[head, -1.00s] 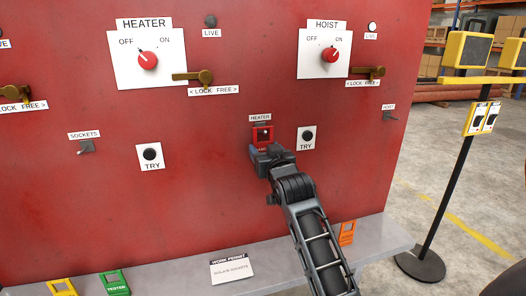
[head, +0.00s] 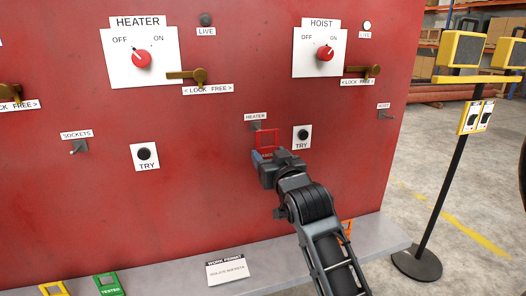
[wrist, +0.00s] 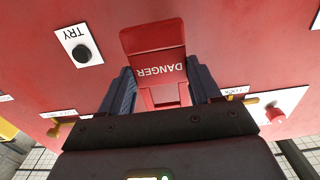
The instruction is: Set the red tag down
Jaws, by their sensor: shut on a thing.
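The red tag (head: 267,141) is in my gripper (head: 268,158), in front of the red panel just under the HEATER hook label. In the wrist view the red tag (wrist: 155,62) shows the word DANGER, upside down, between the two dark fingers of my gripper (wrist: 160,90). The fingers are shut on it. In the head view the lower part of the tag is hidden behind the gripper. I cannot tell whether the tag touches the panel.
A grey ledge (head: 185,276) runs below the panel. On it are a yellow tag (head: 53,289), a green TESTER tag (head: 109,285), a work permit card (head: 227,271) and an orange tag (head: 347,228), partly behind my arm. The ledge between the green tag and card is bare.

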